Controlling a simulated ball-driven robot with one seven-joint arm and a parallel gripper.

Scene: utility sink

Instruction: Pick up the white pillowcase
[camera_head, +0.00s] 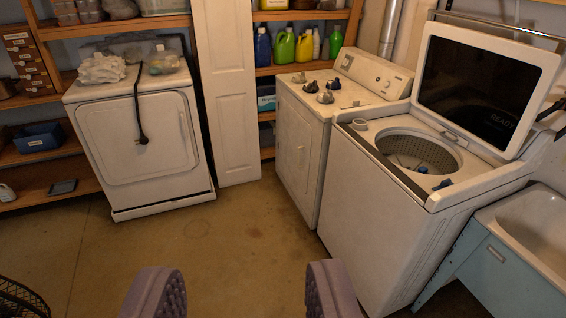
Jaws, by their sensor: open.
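A crumpled white cloth (102,68), which looks like the white pillowcase, lies on top of the white dryer (140,140) at the upper left. A clear plastic-looking item (162,60) sits to the right of it on the same top. My gripper (246,285) shows at the bottom of the view, with its two purple fingers wide apart and nothing between them. It is well apart from the cloth, on the near side of the open floor.
A black cord (139,110) hangs down the dryer's front. A white folding door (225,90) stands right of it. A second white machine (300,140) and an open-lidded washer (385,220) stand at right, beside a blue-fronted sink (510,270). The middle floor (210,235) is clear.

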